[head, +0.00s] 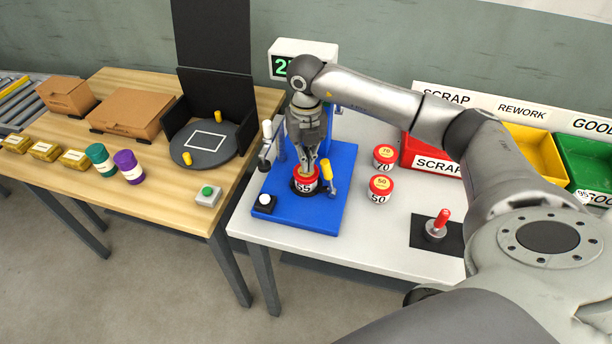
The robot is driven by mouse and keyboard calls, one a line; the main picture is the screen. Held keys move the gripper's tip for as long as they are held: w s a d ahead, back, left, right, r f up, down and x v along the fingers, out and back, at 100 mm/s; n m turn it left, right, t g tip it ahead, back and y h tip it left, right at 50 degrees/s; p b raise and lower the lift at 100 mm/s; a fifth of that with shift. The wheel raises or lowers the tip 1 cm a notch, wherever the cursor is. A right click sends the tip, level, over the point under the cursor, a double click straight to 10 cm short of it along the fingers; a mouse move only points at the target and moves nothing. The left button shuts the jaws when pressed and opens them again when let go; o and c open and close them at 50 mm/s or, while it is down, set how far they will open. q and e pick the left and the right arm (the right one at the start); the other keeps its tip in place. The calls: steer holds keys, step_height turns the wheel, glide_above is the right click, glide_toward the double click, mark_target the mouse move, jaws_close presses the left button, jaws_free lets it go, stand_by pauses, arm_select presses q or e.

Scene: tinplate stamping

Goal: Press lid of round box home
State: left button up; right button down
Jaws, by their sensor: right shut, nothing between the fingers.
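A round red box (305,185) with a white band and a number ending in 5 sits in the dark round seat of the blue fixture (325,213). My right gripper (307,171) points straight down with its fingertips at the top of this box. The fingers are shut with nothing between them. They cover much of the lid, so I cannot tell whether the lid is fully down or whether the tips touch it. My left gripper is not in view.
Two red boxes, marked 70 (384,158) and 50 (380,190), stand right of the fixture. A yellow-handled clamp (327,172) and a white-handled one (266,140) flank the seat. Red, yellow (535,150) and green bins stand at right. A red-handled tool (437,226) stands on a black mat.

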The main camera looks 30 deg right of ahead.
steer(key=shift+f+b, duration=0.8)
steer(key=shift+f, duration=0.3)
stand_by(0.5)
steer(key=shift+s+f, duration=0.15)
steer(key=shift+f, duration=0.15)
steer(key=shift+f+b, duration=0.15)
steer(key=shift+b, duration=0.2)
steer(key=shift+r+p, duration=0.45)
steer(key=shift+r, duration=0.05)
step_height(320, 180, up, 6)
steer(key=p, duration=0.4)
steer(key=shift+r, duration=0.15)
